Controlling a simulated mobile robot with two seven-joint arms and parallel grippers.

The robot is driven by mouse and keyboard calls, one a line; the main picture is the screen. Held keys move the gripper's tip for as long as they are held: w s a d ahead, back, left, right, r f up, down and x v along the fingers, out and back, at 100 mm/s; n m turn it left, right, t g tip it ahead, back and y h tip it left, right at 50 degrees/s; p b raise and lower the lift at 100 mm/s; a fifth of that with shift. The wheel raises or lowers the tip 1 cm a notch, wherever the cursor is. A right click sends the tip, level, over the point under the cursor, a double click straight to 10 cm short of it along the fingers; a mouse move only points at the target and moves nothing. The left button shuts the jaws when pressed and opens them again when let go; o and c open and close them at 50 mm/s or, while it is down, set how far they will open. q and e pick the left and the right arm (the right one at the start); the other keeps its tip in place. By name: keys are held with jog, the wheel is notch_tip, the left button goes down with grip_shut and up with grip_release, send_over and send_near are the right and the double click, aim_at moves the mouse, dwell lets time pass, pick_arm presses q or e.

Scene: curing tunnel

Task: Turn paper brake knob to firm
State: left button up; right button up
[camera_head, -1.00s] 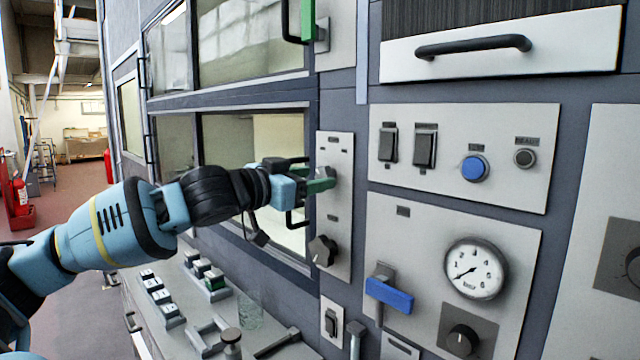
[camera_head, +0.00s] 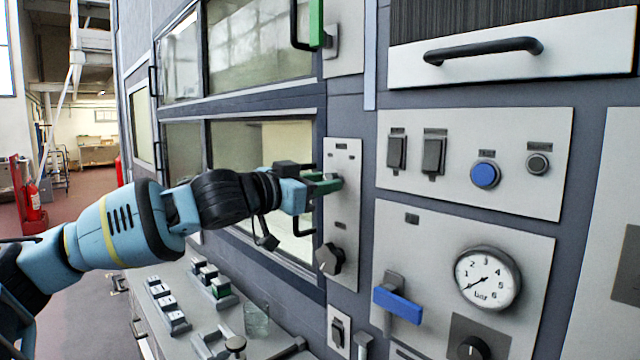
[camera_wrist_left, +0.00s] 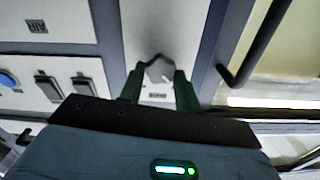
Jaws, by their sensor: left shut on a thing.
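My left gripper (camera_head: 325,184) is at the upper part of a narrow light-grey panel (camera_head: 345,225). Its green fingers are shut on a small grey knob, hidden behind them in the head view. In the left wrist view the knob (camera_wrist_left: 158,70) shows between the two green fingertips (camera_wrist_left: 158,80). That view looks upside down against the head view. The label beside the knob is too small to read, so I cannot tell its setting. A second black knob (camera_head: 330,258) with a pale pointer mark sits lower on the same panel, clear of the gripper. My right gripper is not in view.
Right of the panel are two black switches (camera_head: 433,153), a blue button (camera_head: 485,174), a blue lever handle (camera_head: 397,303) and a pressure gauge (camera_head: 487,279). Below, a ledge holds several white-topped buttons (camera_head: 168,302) and a glass (camera_head: 256,319). A window (camera_head: 260,145) lies behind my arm.

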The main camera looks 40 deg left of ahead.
pick_arm(q)
jog(key=m+p, duration=0.1)
jog(key=m, duration=1.6)
jog(key=shift+m, duration=0.4)
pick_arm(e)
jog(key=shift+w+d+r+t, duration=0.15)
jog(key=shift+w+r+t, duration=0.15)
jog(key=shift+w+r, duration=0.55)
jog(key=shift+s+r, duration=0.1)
pick_arm(q)
jog(key=o, duration=1)
